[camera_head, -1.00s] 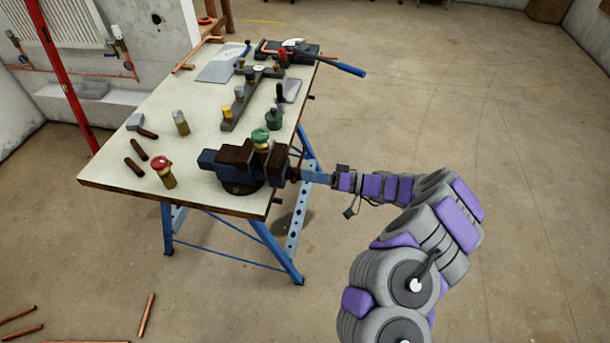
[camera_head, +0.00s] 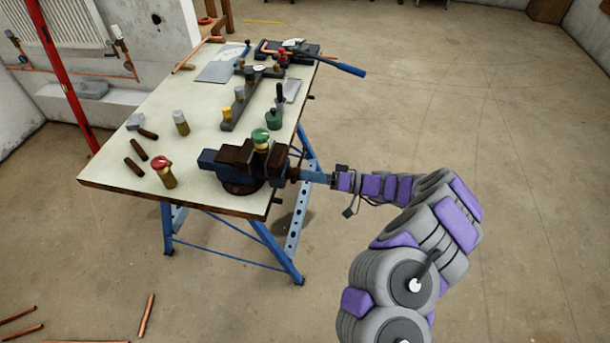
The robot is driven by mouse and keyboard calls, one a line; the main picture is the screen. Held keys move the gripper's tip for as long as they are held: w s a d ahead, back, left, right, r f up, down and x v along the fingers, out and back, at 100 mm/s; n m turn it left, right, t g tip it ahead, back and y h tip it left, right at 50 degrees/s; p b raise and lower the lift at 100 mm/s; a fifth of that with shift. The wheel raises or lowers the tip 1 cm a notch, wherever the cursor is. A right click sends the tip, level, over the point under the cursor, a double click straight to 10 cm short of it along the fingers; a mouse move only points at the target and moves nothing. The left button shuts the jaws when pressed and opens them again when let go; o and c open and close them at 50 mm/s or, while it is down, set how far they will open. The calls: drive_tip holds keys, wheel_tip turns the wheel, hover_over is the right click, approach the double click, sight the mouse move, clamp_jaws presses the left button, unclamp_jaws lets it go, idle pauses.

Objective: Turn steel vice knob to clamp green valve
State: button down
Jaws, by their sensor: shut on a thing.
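The blue and brown vice (camera_head: 233,165) stands at the near right corner of the workbench. The green-topped valve (camera_head: 261,139) stands upright between the brown vice jaws; whether both jaws touch it is too small to tell. My gripper (camera_head: 303,174) reaches in from the right at the vice's screw end. It is shut on the steel vice knob, which is mostly hidden by the gripper. My purple and grey arm runs from there to the lower right.
The workbench (camera_head: 110,178) also bears a red-topped valve (camera_head: 164,171), a grey-capped valve (camera_head: 181,123), a dark green valve (camera_head: 273,119), a valve rack (camera_head: 238,108) and a blue-handled tool (camera_head: 345,68). Copper pipes (camera_head: 146,314) lie on the floor. The floor at right is clear.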

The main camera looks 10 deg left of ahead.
drive_tip(key=m+p, duration=0.9)
drive_tip(key=m, duration=1.9)
drive_tip(key=c, duration=1.1)
unclamp_jaws()
drive_tip(key=shift+o, duration=0.7)
drive_tip(key=shift+d, duration=0.2)
